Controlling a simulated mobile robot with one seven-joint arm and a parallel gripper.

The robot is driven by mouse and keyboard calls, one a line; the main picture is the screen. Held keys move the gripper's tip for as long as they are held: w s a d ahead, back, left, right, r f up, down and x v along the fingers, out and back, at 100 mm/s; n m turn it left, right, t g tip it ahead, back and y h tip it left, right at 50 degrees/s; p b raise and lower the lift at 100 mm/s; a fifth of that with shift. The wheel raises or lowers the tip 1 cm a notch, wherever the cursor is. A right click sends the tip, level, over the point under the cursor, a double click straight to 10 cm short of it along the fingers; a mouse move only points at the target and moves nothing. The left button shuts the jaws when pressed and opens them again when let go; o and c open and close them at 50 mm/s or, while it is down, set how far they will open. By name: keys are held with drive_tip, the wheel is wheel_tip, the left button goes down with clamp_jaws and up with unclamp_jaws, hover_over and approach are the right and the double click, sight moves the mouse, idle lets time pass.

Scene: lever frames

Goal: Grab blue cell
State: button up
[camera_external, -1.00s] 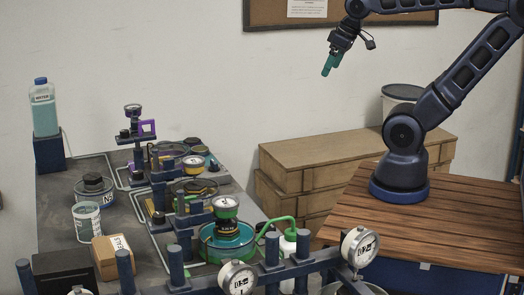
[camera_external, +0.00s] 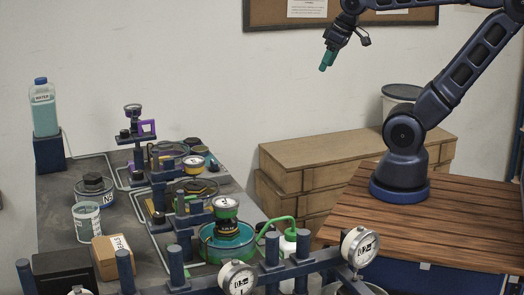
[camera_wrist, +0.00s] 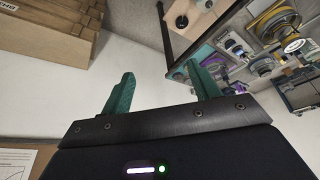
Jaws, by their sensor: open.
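My gripper (camera_external: 325,64) hangs in the air in front of the white wall, high above and to the right of the dark lab table (camera_external: 56,195). Its teal fingers are spread and empty in the wrist view (camera_wrist: 158,70). A round teal-blue vessel (camera_external: 228,252) with a dial gauge on top stands at the front right of the table, well below my gripper. I cannot tell for certain whether this is the blue cell. Further back stand similar round units with yellow (camera_external: 212,188) and purple (camera_external: 147,128) parts, partly hidden behind dark blue clamps.
A dark blue rail with gauges (camera_external: 360,246) crosses the front. Wooden crates (camera_external: 320,158) are stacked by the wall. Air around my gripper is free.

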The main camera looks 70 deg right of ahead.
drive_tip(key=w+a+r, duration=0.2)
drive_tip(key=w+a, duration=0.2)
drive_tip(key=w, duration=0.5)
drive_tip(key=w+a+r+m+g, duration=0.15)
drive_tip(key=w+a, duration=0.25)
drive_tip(key=w, duration=0.5)
drive_tip(key=w+a+r+t, duration=0.15)
drive_tip(key=w+a, duration=0.25)
drive_tip(key=w, duration=0.5)
drive_tip(key=m+g+h, duration=0.1)
drive_tip(key=m, duration=0.1)
hover_over(92, 175)
drive_tip(key=s, duration=0.2)
drive_tip(key=f, duration=2.3)
drive_tip(key=shift+a+f, duration=0.25)
drive_tip(key=shift+a, duration=0.05)
drive_tip(key=shift+a+f, duration=0.15)
drive_tip(key=shift+f, duration=0.05)
drive_tip(key=x, duration=0.5)
drive_tip(key=shift+f, duration=0.25)
drive_tip(key=shift+s+a+x, duration=0.1)
drive_tip(key=shift+s+x, duration=0.15)
drive_tip(key=shift+x, duration=1)
drive_tip(key=shift+s+a+x, duration=0.1)
drive_tip(key=shift+s+x, duration=0.1)
drive_tip(key=shift+x, duration=1.1)
drive_tip(key=shift+f, duration=0.1)
